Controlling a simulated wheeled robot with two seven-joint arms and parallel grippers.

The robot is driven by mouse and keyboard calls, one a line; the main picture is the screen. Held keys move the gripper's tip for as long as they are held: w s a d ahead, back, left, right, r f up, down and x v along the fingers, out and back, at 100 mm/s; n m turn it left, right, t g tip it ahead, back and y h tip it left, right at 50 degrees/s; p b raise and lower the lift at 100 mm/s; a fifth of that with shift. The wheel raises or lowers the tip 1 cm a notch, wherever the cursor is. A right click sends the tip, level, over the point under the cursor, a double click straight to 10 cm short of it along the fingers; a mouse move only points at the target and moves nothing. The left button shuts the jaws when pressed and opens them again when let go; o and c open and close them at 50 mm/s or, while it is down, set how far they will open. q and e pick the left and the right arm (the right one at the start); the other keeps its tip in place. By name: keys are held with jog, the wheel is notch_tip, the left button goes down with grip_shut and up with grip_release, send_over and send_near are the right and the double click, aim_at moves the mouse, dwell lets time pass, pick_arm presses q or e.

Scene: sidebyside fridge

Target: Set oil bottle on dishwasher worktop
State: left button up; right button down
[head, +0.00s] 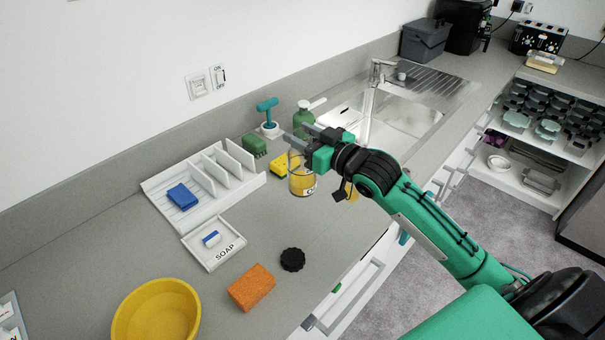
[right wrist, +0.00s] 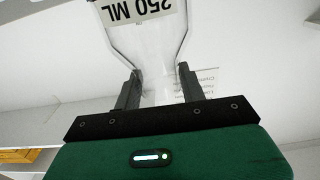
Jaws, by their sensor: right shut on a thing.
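The oil bottle (head: 302,182), clear with yellow oil low inside and a white label, is upright over the grey worktop (head: 335,240). I cannot tell whether its base touches the surface. My right gripper (head: 303,138) is shut on its upper part, and its wrist hides some of the bottle. In the right wrist view the fingers (right wrist: 160,88) close on either side of the clear neck of the bottle (right wrist: 150,45), below a "250 ML" label. Which part of the worktop lies over the dishwasher is not clear. My left gripper is not in view.
Close by are a yellow sponge (head: 285,163), a green brush (head: 254,146), a green dispenser (head: 304,120) and a white rack (head: 205,182). Nearer are a soap tray (head: 230,255), a black scrubber (head: 292,260), an orange sponge (head: 252,287) and a yellow bowl (head: 158,312). The sink (head: 400,112) lies behind.

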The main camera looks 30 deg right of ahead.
aim_at(302, 174)
notch_tip(302, 174, down, 10)
jog(key=shift+f+p, duration=0.15)
jog(key=shift+p, duration=0.5)
jog(key=shift+f, duration=0.45)
jog(key=c, duration=0.8)
grip_release()
jog(key=shift+c, duration=0.2)
